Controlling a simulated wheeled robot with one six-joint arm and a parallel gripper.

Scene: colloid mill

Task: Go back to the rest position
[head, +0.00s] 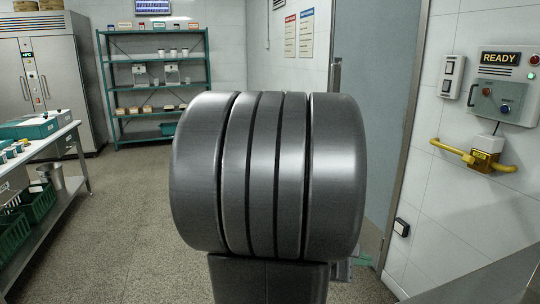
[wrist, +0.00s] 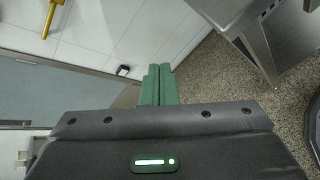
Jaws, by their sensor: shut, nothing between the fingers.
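My gripper (wrist: 159,84) shows in the wrist view with its two green fingers side by side and touching. Nothing is between them. Beyond the fingertips are the white wall and the speckled floor, and the fingers touch nothing that I can see. In the head view a large grey part of my own arm fills the middle and hides most of what is behind it, so I cannot make out the gripper clearly there.
A control panel (head: 503,87) with a READY display and a yellow handle (head: 460,156) are on the right wall. A steel structure (wrist: 278,38) stands to the right of the fingers. Green shelves (head: 157,84), a steel cabinet (head: 38,75) and a bench (head: 42,146) are at left. Floor between is clear.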

